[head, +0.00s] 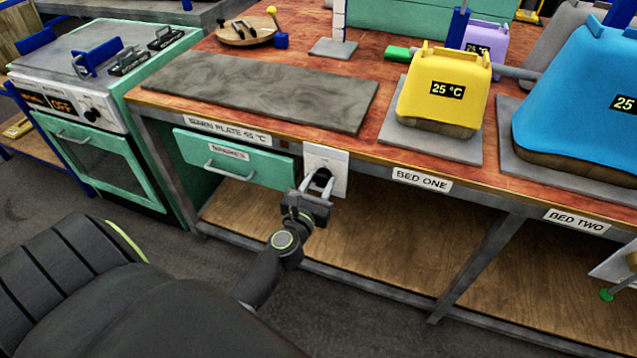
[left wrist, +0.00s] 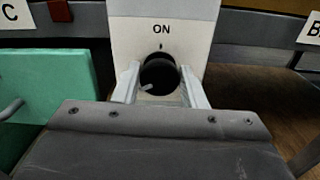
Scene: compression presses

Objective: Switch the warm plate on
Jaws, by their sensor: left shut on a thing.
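The warm plate (head: 262,88) is a flat grey slab on the left part of the red-brown bench, above a label reading "WARM PLATE 45 °C". Its white switch panel (head: 341,166) is on the bench's front. In the left wrist view the panel (left wrist: 190,33) reads "ON" with a tick below it. A round black knob (left wrist: 160,73) sits under the tick; a small pale mark shows at its lower left. My left gripper (head: 319,183) is shut on the knob, one finger on each side, and hides part of it. My right gripper is not in view.
A green drawer (head: 232,160) is left of the panel. A green oven (head: 105,135) stands further left. A yellow press cover (head: 443,90) reading 25 °C is on bed one, and a blue one (head: 580,95) is on bed two. The shelf below is bare.

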